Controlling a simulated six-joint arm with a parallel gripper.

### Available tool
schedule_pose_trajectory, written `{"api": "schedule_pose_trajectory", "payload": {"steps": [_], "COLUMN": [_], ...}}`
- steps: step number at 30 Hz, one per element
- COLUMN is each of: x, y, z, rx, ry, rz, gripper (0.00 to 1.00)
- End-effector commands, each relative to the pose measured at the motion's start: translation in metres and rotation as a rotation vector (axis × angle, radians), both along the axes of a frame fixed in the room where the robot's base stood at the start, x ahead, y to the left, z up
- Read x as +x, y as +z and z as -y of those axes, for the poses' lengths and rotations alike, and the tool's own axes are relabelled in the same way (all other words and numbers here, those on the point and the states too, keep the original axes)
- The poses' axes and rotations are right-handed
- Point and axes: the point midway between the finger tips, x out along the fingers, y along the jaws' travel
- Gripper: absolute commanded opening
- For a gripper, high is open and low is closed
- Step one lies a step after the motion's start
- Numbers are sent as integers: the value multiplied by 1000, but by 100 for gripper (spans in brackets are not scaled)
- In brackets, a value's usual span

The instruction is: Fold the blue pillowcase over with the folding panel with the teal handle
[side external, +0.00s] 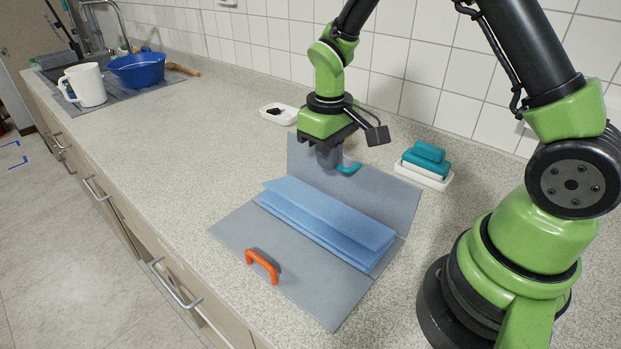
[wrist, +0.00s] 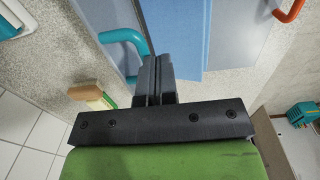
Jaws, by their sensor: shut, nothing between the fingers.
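The blue pillowcase (side external: 325,220) lies in layers along the middle of a grey folding board; its top layer sits slightly raised at the front. It also shows in the wrist view (wrist: 190,35). The rear panel (side external: 385,190) carries the teal handle (side external: 349,168) and appears tilted up from the counter. My gripper (side external: 329,158) is shut and empty, pointing down beside the teal handle. In the wrist view my closed fingertips (wrist: 157,62) are right next to the teal handle (wrist: 126,42); I cannot tell whether they touch.
The front panel (side external: 290,285) lies flat with an orange handle (side external: 262,264). A white jug (side external: 85,84) and blue bowl (side external: 137,68) stand far left.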

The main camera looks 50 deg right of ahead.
Motion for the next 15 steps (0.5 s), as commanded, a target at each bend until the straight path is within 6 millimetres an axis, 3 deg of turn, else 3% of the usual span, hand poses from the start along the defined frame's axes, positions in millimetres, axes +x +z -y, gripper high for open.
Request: {"api": "schedule_pose_trajectory", "payload": {"steps": [15], "x": [0], "y": [1], "z": [71], "rx": [495], "ry": [-8], "rz": [0], "gripper": [0]}}
